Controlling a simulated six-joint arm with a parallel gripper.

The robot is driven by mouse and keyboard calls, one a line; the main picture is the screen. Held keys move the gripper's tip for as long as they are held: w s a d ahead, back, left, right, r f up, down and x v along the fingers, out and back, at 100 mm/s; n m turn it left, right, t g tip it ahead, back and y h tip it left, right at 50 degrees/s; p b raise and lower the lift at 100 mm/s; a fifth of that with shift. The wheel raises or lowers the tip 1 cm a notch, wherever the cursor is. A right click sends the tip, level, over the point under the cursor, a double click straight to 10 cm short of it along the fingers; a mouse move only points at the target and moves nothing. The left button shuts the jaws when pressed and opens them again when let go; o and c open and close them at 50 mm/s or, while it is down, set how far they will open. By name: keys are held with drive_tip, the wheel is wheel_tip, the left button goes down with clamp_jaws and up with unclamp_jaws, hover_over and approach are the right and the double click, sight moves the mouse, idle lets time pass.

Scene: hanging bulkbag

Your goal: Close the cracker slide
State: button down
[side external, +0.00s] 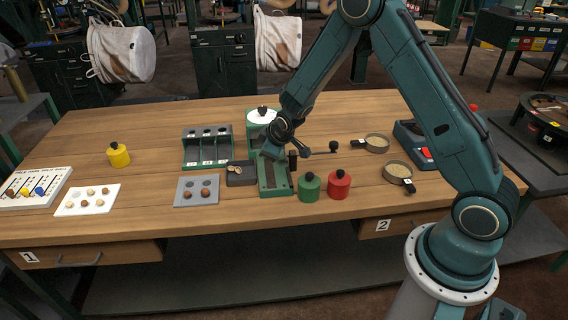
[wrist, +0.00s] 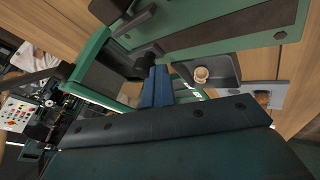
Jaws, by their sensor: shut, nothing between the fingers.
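The cracker (side external: 274,188) is a green frame with a dark inset bed, lying on the wooden table right of the small dark tray. In the wrist view its green frame (wrist: 275,37) fills the upper right. My gripper (side external: 272,153) is at the cracker's far end, low over it, pointing down. Its blue fingers (wrist: 157,84) are together and empty. A dark block-like part (wrist: 148,55) sits right beside the fingertips; I cannot tell whether they touch. The slide's position is hard to tell, as my wrist hides the cracker's far end.
The dark tray (side external: 241,180) holds nut pieces. A grey plate (side external: 184,197) with nuts lies left. Green (side external: 309,188) and red (side external: 339,186) knobbed jars stand close right. A black knob (side external: 333,146) on a rod and a three-slot green rack (side external: 190,155) are nearby.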

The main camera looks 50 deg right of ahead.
drive_tip(key=shift+w+d+r, duration=0.1)
drive_tip(key=shift+w+d, duration=0.05)
drive_tip(key=shift+d, duration=0.05)
drive_tip(key=s+a, duration=0.2)
drive_tip(key=a, duration=0.1)
drive_tip(key=shift+a, duration=0.3)
drive_tip(key=v, duration=1)
drive_tip(key=shift+s+a, duration=0.15)
drive_tip(key=shift+a, duration=0.05)
drive_tip(key=s+a+r+m+y, duration=0.1)
drive_tip(key=s+r+m, duration=0.2)
drive_tip(key=s+r, duration=0.8)
drive_tip(key=s+a+r+m, duration=0.1)
drive_tip(key=s+r, duration=0.2)
drive_tip(key=s, duration=0.5)
drive_tip(key=s+a+r+g+y, duration=0.1)
drive_tip(key=s+r, duration=0.2)
drive_tip(key=s, duration=0.5)
drive_tip(key=shift+s+r+m+y, duration=0.25)
drive_tip(key=shift+m+y, duration=0.05)
drive_tip(key=shift+m, duration=0.1)
